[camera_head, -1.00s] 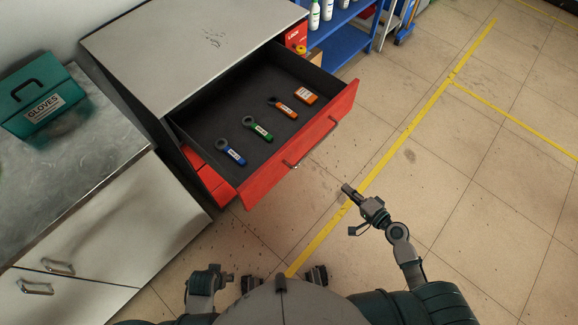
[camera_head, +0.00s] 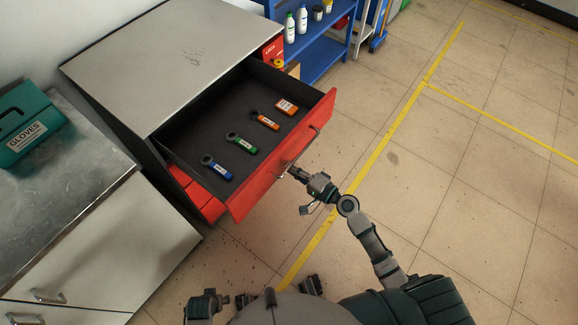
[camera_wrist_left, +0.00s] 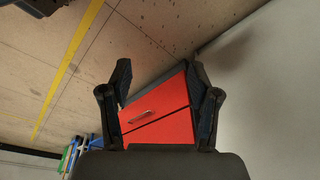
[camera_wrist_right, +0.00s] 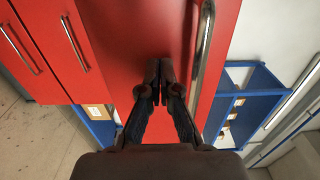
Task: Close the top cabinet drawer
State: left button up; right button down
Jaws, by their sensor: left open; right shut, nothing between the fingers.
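The top drawer (camera_head: 285,163) of the red cabinet is pulled out, its red front facing my right arm. Inside lie blue, green and orange tools and a small orange box (camera_head: 286,107). My right gripper (camera_head: 293,172) is shut and empty, its fingertips at the drawer front beside the handle. In the right wrist view the shut fingertips (camera_wrist_right: 160,66) are over the red front, left of the metal handle (camera_wrist_right: 203,45); contact is unclear. My left gripper (camera_wrist_left: 160,85) is open and empty, with a red cabinet (camera_wrist_left: 160,118) beyond it in the left wrist view.
A metal-topped counter (camera_head: 85,160) with a teal gloves box (camera_head: 28,125) stands at left. A blue shelf (camera_head: 322,50) with bottles stands behind the cabinet. More red drawers sit below the open one. The floor at right is clear.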

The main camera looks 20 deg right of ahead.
pick_arm(q)
jog(key=shift+f, duration=0.4)
pick_arm(e)
jog(key=shift+x, duration=0.8)
